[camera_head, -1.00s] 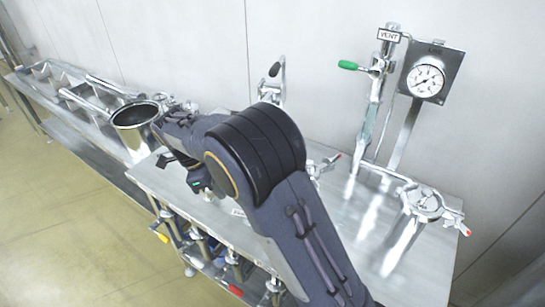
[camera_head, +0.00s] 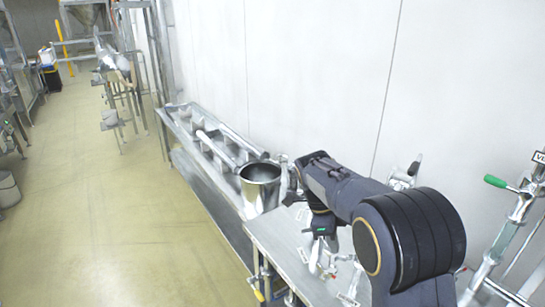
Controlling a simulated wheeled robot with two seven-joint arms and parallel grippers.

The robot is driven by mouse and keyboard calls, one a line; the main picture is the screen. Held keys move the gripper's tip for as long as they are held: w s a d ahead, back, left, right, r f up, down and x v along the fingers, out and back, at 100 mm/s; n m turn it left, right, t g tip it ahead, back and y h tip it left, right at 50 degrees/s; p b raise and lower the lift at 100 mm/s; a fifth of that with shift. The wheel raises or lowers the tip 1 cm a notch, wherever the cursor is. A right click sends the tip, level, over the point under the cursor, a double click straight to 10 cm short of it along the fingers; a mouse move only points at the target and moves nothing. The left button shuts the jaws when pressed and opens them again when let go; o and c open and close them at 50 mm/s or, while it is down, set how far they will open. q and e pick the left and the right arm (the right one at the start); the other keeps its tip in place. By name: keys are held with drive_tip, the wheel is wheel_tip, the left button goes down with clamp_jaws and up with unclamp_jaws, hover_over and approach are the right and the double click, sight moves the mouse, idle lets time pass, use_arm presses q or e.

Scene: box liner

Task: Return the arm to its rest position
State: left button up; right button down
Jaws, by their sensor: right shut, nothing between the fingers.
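My right arm comes in from the lower right and reaches over the steel bench. Its wrist points down, and my right gripper (camera_head: 317,258) hangs over the bench top (camera_head: 277,236), shut and empty. Its fingertips are small and hard to separate from the metal fittings behind them. A steel pot (camera_head: 260,188) stands just left of and beyond the gripper, apart from it. My left gripper is not in view.
A lever valve with a green handle (camera_head: 495,181) stands at the right. Further fittings are partly hidden behind my arm. The floor (camera_head: 150,215) at the left is clear.

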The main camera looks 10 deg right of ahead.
drive_tip(key=s+f+n+t+y+b, duration=0.1)
drive_tip(key=s+n+t+y+b, duration=0.1)
drive_tip(key=s+n, duration=0.8)
drive_tip(key=s+f+n+t+y+b, duration=0.1)
drive_tip(key=s+n+t+y, duration=0.4)
drive_tip(key=s+n, duration=0.6)
drive_tip(key=s+b, duration=0.1)
drive_tip(key=s, duration=0.5)
drive_tip(key=shift+a+f+n+t, duration=0.2)
drive_tip(key=shift+f+n+t, duration=0.1)
drive_tip(key=shift+f, duration=0.05)
